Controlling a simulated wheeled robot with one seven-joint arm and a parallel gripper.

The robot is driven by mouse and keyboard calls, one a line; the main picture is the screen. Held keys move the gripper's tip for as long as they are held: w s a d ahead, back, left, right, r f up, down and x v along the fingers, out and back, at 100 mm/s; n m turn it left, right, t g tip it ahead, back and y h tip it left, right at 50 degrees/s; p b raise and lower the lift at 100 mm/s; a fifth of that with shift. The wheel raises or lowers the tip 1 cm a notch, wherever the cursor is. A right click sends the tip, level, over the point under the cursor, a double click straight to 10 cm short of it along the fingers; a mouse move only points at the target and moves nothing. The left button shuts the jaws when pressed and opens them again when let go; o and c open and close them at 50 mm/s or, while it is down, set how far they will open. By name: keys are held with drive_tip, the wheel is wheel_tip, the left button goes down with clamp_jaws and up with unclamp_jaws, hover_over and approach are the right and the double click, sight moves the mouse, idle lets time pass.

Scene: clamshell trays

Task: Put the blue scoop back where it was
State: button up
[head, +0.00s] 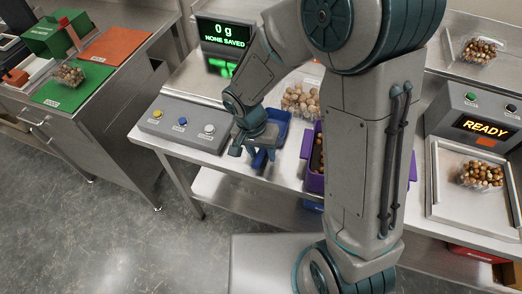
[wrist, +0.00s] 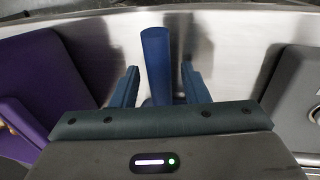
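The blue scoop (head: 281,120) is at the front edge of the metal table, partly hidden behind my gripper (head: 258,158) and arm. In the wrist view its blue handle (wrist: 156,55) stands between the two fingers of my gripper (wrist: 158,85). A gap shows on both sides of the handle, so the fingers are open around it and do not appear to touch it. The scoop's bowl is hidden in the wrist view.
A purple bin (head: 315,183) with nuts is just right of the scoop; it also shows in the wrist view (wrist: 35,85). A button box (head: 184,123) is to the left. A clear tray of nuts (head: 300,101) is behind. A scale display (head: 226,35) reads 0 g.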

wheel_tip(320, 180, up, 12)
drive_tip(key=a, duration=0.2)
drive_tip(key=s+d+r+n+t+y, duration=0.1)
drive_tip(key=s+d+r+n, duration=0.1)
drive_tip(key=d, duration=0.6)
drive_tip(key=s+d+r+n+t+y, duration=0.1)
drive_tip(key=s+d+r+t, duration=0.1)
drive_tip(key=s+d+r, duration=0.2)
drive_tip(key=s+d, duration=0.2)
drive_tip(key=d, duration=0.2)
drive_tip(key=shift+s+d+n, duration=0.2)
drive_tip(key=shift+s+n, duration=0.2)
drive_tip(key=shift+c, duration=0.5)
drive_tip(key=shift+d, duration=0.1)
